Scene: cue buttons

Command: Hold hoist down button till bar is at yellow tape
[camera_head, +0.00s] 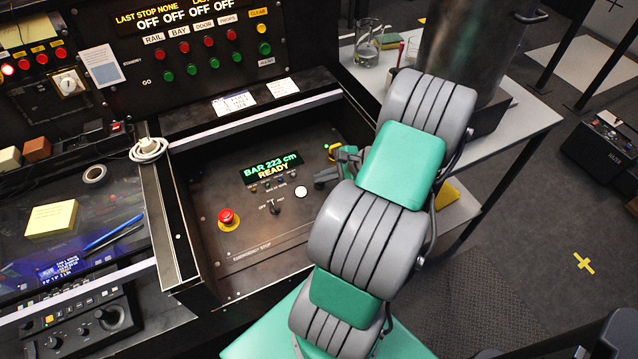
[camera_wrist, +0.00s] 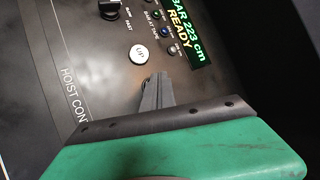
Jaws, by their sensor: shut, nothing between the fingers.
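The hoist panel (camera_head: 205,185) has a display (camera_head: 270,166) reading "BAR 223 cm READY", also legible in the wrist view (camera_wrist: 186,32). A round white button (camera_head: 301,191) sits below the display; in the wrist view this button (camera_wrist: 138,54) is marked "UP". My gripper (camera_head: 322,181) is over the right part of the panel, its fingers shut and empty. In the wrist view the fingertips (camera_wrist: 157,80) are just beside the UP button, and I cannot tell whether they touch the panel. No down button shows; my gripper and arm cover part of the panel. The bar is not in view.
A red emergency stop (camera_head: 229,218) and a black selector knob (camera_head: 273,207) are on the same panel. Raised edges frame the panel. A white cable coil (camera_head: 148,149) lies at left. A yellow tape cross (camera_head: 583,262) marks the floor at right.

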